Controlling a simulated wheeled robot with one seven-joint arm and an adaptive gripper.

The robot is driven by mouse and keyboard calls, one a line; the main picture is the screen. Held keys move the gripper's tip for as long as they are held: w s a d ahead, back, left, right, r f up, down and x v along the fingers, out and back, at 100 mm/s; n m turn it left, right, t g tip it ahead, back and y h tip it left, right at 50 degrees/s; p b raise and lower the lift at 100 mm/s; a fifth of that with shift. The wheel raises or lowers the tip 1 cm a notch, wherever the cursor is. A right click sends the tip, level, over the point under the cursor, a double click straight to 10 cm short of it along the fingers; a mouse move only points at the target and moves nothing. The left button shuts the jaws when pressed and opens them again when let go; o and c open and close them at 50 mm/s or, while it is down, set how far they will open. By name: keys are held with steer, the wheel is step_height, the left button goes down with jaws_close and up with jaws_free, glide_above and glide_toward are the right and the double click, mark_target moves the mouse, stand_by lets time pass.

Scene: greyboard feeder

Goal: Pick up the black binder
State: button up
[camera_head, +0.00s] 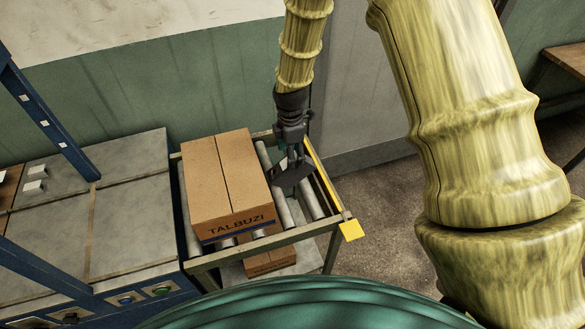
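A closed cardboard box (225,180) marked TALBUZI sits on the roller stand (262,248), left of my gripper. Another box (270,262) is below. A yellow edge (322,175) bounds the stand's right side. A grey-topped bench (120,225) with blue posts stands left.

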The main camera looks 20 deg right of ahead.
mark_target(285, 179)
steer(key=shift+w+f, duration=0.1)
steer(key=shift+f, duration=0.6)
steer(key=shift+d+f, duration=0.1)
steer(key=shift+f, duration=0.05)
steer(key=shift+s+f+p, duration=0.2)
steer(key=shift+f+p, duration=0.25)
steer(key=shift+p, duration=0.25)
steer(key=shift+f+p, duration=1)
steer(key=shift+f, duration=1.15)
steer(key=shift+s, duration=0.1)
steer(key=shift+c, duration=0.5)
steer(key=c, duration=1.2)
steer(key=shift+r, duration=0.1)
steer(key=shift+c, duration=0.2)
